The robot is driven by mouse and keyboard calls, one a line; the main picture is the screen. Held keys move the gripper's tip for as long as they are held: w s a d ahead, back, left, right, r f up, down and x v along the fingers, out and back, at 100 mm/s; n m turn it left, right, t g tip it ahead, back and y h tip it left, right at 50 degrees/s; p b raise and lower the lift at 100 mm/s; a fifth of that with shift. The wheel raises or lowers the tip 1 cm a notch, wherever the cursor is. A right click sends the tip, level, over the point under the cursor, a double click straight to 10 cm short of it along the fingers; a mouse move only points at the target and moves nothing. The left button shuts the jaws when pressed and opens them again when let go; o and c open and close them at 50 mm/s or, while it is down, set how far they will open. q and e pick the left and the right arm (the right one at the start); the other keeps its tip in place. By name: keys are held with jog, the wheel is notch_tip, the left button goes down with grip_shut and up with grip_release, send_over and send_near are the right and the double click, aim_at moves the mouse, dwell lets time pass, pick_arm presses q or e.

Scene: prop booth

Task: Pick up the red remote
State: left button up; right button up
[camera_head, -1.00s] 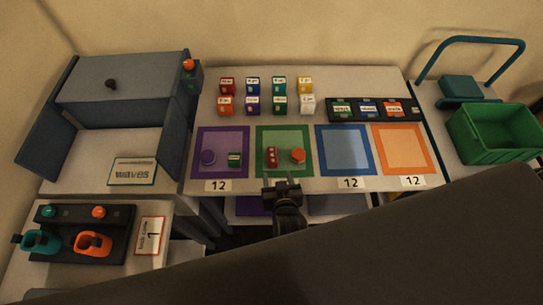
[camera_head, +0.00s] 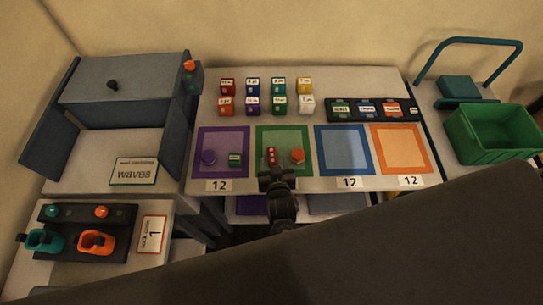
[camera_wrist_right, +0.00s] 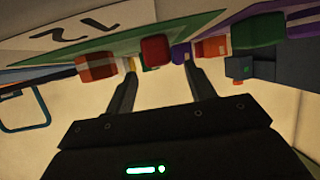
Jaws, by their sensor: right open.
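My right gripper (camera_head: 273,174) is just in front of the remote, at the mat's near edge. In the right wrist view, a red block that looks like the remote (camera_wrist_right: 156,51) shows just beyond and between the two fingertips of my right gripper (camera_wrist_right: 160,71). The fingers are spread and empty. I cannot tell whether they touch the remote. My left gripper is not in view.
The blue mat (camera_head: 343,134) and orange mat (camera_head: 400,134) are empty. Several small coloured boxes stand behind. A green crate (camera_head: 492,148) is at the right.

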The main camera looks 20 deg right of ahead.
aim_at(272, 152)
jog(key=p+x, duration=0.1)
jog(key=x, duration=0.3)
jog(key=shift+w+a+r, duration=0.1)
jog(key=shift+w, duration=0.15)
jog(key=shift+s, duration=0.1)
jog(key=shift+c, duration=0.2)
jog(key=c, duration=1)
jog(key=shift+r, duration=0.1)
